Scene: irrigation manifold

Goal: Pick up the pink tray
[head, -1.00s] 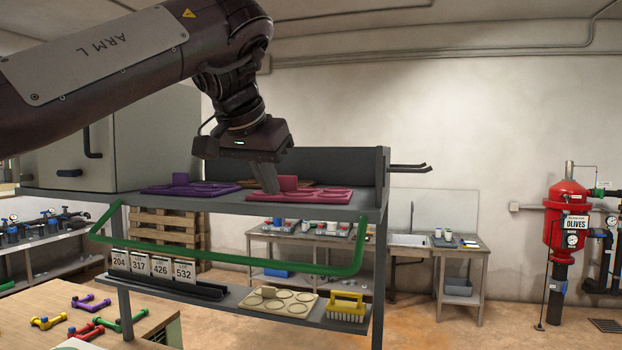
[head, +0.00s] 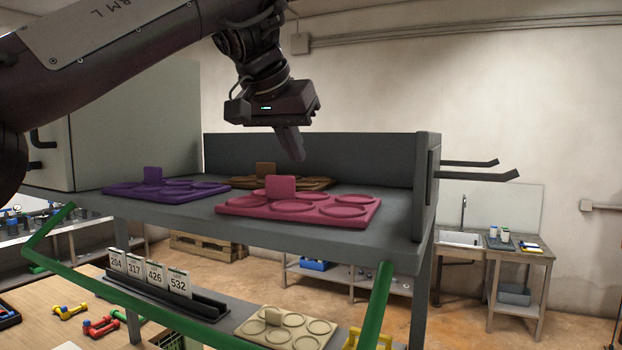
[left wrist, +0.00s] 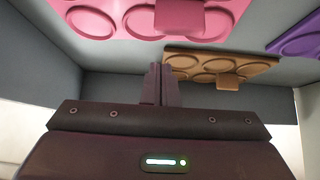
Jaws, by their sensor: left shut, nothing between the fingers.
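The pink tray (head: 330,211) lies flat on the top shelf of the grey rack in the head view. It has round recesses and an upright pink tab (head: 280,188) at its back edge. It also shows at the top of the left wrist view (left wrist: 150,20), partly cut off. My left gripper (head: 297,158) is shut and empty, above and behind the pink tray and apart from it. Its closed fingers also show in the left wrist view (left wrist: 161,84). My right gripper is not in view.
A purple tray (head: 165,190) lies left of the pink one, and a brown tray (head: 310,183) lies behind it. The shelf has a dark back panel (head: 350,160) and a right side panel (head: 427,190). A green rail (head: 377,305) runs along the front. Below are number cards and a cream tray (head: 283,328).

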